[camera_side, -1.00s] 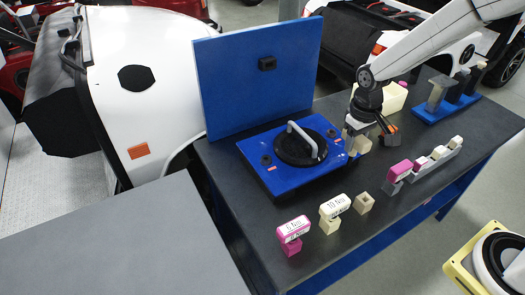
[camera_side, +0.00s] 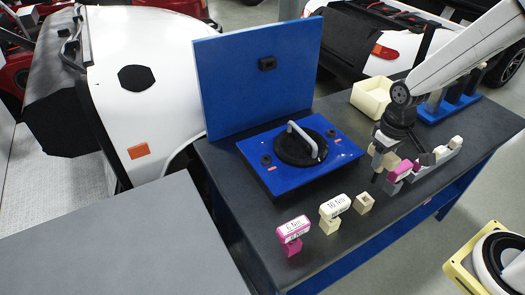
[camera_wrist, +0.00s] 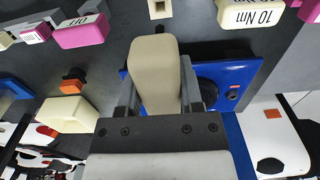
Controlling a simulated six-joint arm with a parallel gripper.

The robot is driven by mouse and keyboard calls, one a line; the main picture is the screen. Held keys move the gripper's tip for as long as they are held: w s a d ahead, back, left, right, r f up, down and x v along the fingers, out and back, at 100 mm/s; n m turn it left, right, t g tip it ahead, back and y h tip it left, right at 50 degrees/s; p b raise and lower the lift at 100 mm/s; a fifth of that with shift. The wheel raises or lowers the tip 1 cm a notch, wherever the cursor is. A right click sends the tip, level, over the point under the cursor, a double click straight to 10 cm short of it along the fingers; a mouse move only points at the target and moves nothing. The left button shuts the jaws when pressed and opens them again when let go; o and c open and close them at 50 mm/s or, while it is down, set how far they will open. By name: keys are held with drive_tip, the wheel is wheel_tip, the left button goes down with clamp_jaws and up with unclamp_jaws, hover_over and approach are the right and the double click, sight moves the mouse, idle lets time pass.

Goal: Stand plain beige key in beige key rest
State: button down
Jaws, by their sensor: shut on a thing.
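The plain beige key (camera_wrist: 155,75) is between the fingers of my gripper (camera_wrist: 160,95) in the wrist view, its broad end pointing away from the wrist. My gripper is shut on it. In the side view my gripper (camera_side: 380,162) hangs above the table, right of the blue plate, and the key is hard to make out there. The beige key rest (camera_side: 363,204) is a small square socket, empty, in front of my gripper and apart from the key. It also shows at the top of the wrist view (camera_wrist: 162,8).
The 10 Nm cream key (camera_side: 334,206) and a pink key (camera_side: 293,229) stand in rests to the left. A grey rack with a pink key (camera_side: 402,170) is close to my gripper. A cream bin (camera_side: 371,98) and the blue plate (camera_side: 258,170) lie behind.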

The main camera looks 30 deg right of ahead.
sight(373, 182)
drive_tip(key=shift+f, duration=0.2)
idle(0.3)
drive_tip(key=shift+f, duration=2.65)
drive_tip(key=shift+f, duration=2.55)
drive_tip(key=shift+c, duration=0.8)
unclamp_jaws()
drive_tip(key=shift+r, duration=3.85)
